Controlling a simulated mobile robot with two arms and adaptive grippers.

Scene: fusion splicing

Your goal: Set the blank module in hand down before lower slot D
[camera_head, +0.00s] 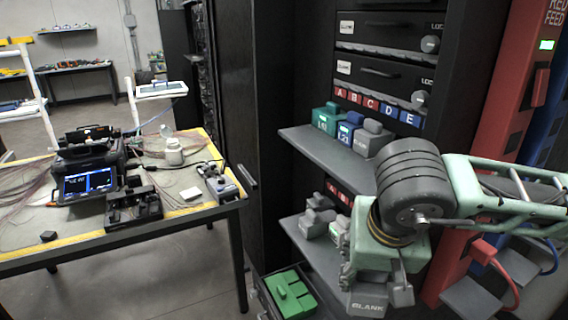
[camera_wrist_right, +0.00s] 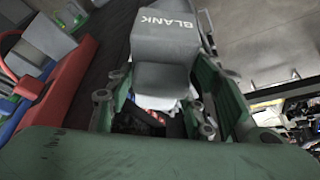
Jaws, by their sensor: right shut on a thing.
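My right gripper (camera_head: 376,284) is shut on a grey module marked BLANK (camera_head: 367,304) in the head view. It holds the module in front of the lower shelf (camera_head: 314,254), near its front edge. In the right wrist view the blank module (camera_wrist_right: 164,42) sits beyond the green fingers of my right gripper (camera_wrist_right: 160,100). Red lower slot labels (camera_head: 338,190) show in part above the lower shelf. My arm hides the lower D label and slot, so I cannot tell how far the module is from it. My left gripper is out of view.
Grey modules (camera_head: 317,220) stand on the lower shelf's left part. The upper shelf (camera_head: 325,155) holds a teal module (camera_head: 326,118), a blue one (camera_head: 349,128) and a grey one (camera_head: 372,140). The red column (camera_head: 500,110) is at right.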

